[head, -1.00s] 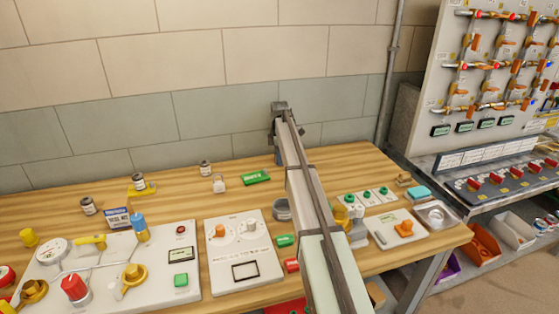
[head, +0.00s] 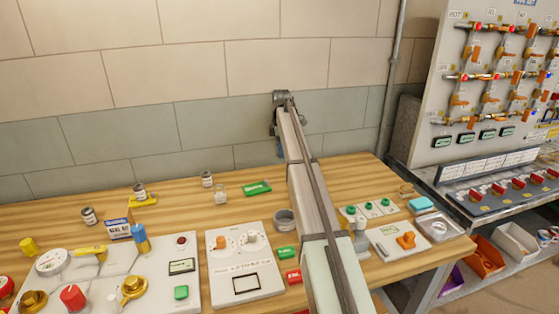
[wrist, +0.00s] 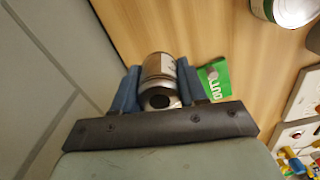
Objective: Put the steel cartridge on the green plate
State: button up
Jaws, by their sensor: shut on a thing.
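In the wrist view my gripper (wrist: 152,88) has blue fingers shut on the steel cartridge (wrist: 158,67). The cartridge is a short metal cylinder with a pale label and a dark round hole in its near end. The green plate (wrist: 214,77), with white lettering, shows just right of the fingers, partly hidden by them. In the head view the green plate (head: 257,188) lies flat on the wooden bench near the wall. In that view my gripper is mostly hidden behind my arm, close to the wall, and the held cartridge cannot be made out.
Labelled cans stand on the bench (head: 340,178) to the left, one can (head: 140,190) on a yellow plate (head: 143,201). A grey round tin (head: 284,219) and control panels (head: 243,262) are nearer. The wall is close behind.

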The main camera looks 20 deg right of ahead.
jog(key=s+a+r, duration=0.1)
jog(key=a+r, duration=0.2)
jog(key=a, duration=0.5)
send_over(256, 188)
jog(key=shift+w+d+f, duration=0.1)
jog(key=shift+f, duration=0.55)
notch_tip(256, 188, down, 9)
grip_shut()
jog(key=shift+f, duration=0.15)
jog(key=o, duration=1.2)
grip_release()
jog(key=shift+o, duration=0.2)
